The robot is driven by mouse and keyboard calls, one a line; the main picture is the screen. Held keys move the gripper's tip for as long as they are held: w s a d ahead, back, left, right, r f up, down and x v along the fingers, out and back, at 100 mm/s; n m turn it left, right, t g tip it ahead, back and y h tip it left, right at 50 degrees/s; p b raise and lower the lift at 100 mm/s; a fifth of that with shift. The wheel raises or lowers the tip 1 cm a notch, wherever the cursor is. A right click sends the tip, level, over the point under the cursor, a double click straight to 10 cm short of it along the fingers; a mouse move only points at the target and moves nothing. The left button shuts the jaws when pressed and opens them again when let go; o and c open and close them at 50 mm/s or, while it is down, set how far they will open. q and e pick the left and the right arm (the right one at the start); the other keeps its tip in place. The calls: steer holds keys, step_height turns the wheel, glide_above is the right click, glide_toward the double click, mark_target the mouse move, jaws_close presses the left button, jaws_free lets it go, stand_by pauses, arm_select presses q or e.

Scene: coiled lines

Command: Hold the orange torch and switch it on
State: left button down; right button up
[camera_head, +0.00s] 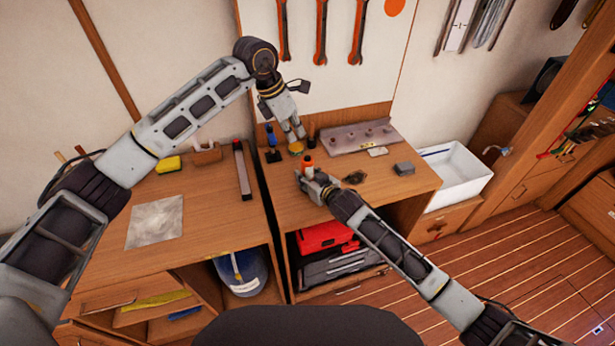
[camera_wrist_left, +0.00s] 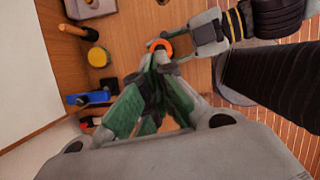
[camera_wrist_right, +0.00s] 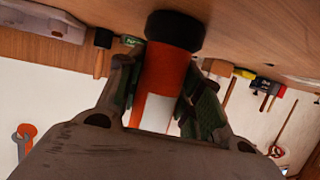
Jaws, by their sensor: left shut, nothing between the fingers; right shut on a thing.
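The orange torch (camera_head: 307,162) is at the right bench. In the right wrist view its orange body (camera_wrist_right: 166,72) has a pale patch and a wide black end (camera_wrist_right: 175,30) toward the bench top; I cannot tell whether it touches. My right gripper (camera_head: 304,176) is shut around the body, a finger on each side (camera_wrist_right: 160,85). My left gripper (camera_head: 301,137) is shut and empty, above and behind the torch. In the left wrist view its fingertips (camera_wrist_left: 155,78) point toward the torch's round orange end (camera_wrist_left: 159,46), which has a dark centre. Contact there is unclear.
A yellow-topped jar (camera_head: 295,148) and a blue-handled item (camera_head: 271,136) stand close to the left gripper. A grey metal block (camera_head: 403,168), a holed metal rail (camera_head: 360,137) and a white sink (camera_head: 455,172) lie right.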

arm_select(q)
steer(key=shift+a, duration=0.1)
stand_by(0.3)
step_height(320, 180, up, 2)
steer(key=r+m+t+h, duration=0.1)
steer(key=m+t+h, duration=0.15)
steer(key=t, duration=0.35)
glide_above(310, 159)
steer(key=shift+f+m+y, duration=0.25)
steer(key=shift+m+y, duration=0.1)
steer(key=shift+m, duration=0.1)
steer(key=shift+f, duration=0.15)
steer(key=shift+f, duration=4.3)
